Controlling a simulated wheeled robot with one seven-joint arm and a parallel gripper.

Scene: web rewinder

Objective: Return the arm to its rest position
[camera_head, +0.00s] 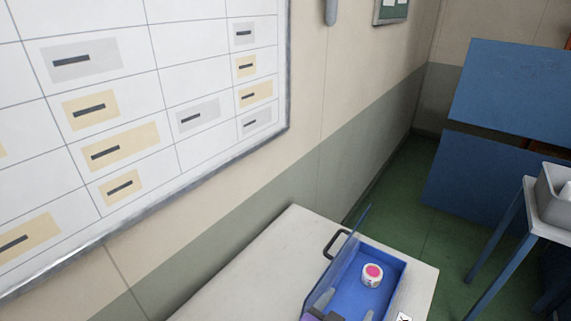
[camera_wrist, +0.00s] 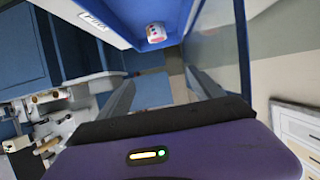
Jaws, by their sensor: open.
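My gripper (camera_head: 346,306) shows at the bottom edge of the head view, by the front of a blue box (camera_head: 394,268). Its two fingers are apart with nothing between them, as the wrist view also shows (camera_wrist: 160,90). The rest of my arm is out of the head view. Inside the box stands a small white roll or jar with a pink top (camera_head: 372,275), beyond the fingertips and apart from them. It also shows in the wrist view (camera_wrist: 155,33).
A clear blue-tinted lid (camera_head: 345,255) with a black handle (camera_head: 335,243) stands raised at the box's left side. The box sits on a white-topped table (camera_head: 260,265). A whiteboard (camera_head: 130,100) hangs on the wall. Blue panels (camera_head: 510,100) and a grey bin (camera_head: 560,190) stand right.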

